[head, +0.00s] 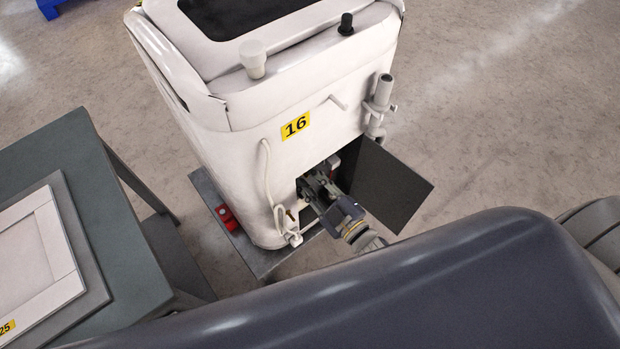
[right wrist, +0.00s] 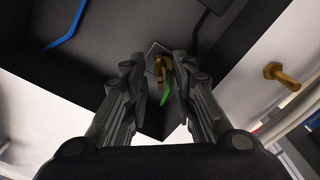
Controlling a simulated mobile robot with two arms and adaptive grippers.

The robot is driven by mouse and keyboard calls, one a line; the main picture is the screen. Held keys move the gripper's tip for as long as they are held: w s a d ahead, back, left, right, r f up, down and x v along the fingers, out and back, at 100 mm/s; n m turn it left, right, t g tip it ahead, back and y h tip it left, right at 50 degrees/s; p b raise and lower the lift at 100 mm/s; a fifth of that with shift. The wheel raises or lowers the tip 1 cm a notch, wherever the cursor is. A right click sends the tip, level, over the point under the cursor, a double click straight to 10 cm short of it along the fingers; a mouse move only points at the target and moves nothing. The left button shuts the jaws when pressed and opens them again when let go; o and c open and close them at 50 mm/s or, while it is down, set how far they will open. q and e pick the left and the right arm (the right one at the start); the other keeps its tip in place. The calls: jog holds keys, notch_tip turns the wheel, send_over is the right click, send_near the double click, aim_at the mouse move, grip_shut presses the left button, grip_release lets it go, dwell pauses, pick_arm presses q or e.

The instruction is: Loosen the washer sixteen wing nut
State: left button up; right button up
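The washer (head: 235,135) is a white machine with a yellow label "16" (head: 296,126). A dark hatch door (head: 390,190) stands open low on its front. My right gripper (head: 305,184) is at the opening behind that door, its tips partly inside. In the right wrist view, a brass wing nut (right wrist: 159,67) shows between the two fingertips of the right gripper (right wrist: 159,75). The fingers are apart, with a visible gap around the brass part; I cannot tell whether either touches it. A green strip (right wrist: 166,92) lies just below it. My left gripper is not in view.
A grey table (head: 130,230) with a framed panel marked "25" stands at the left. A white hose (head: 268,175) runs down the washer's front. The right wrist view shows a brass bolt (right wrist: 280,76) at the right and a blue strip (right wrist: 68,30) inside the dark compartment.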

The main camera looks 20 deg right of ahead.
jog(key=v, duration=1.2)
jog(key=shift+w, duration=0.1)
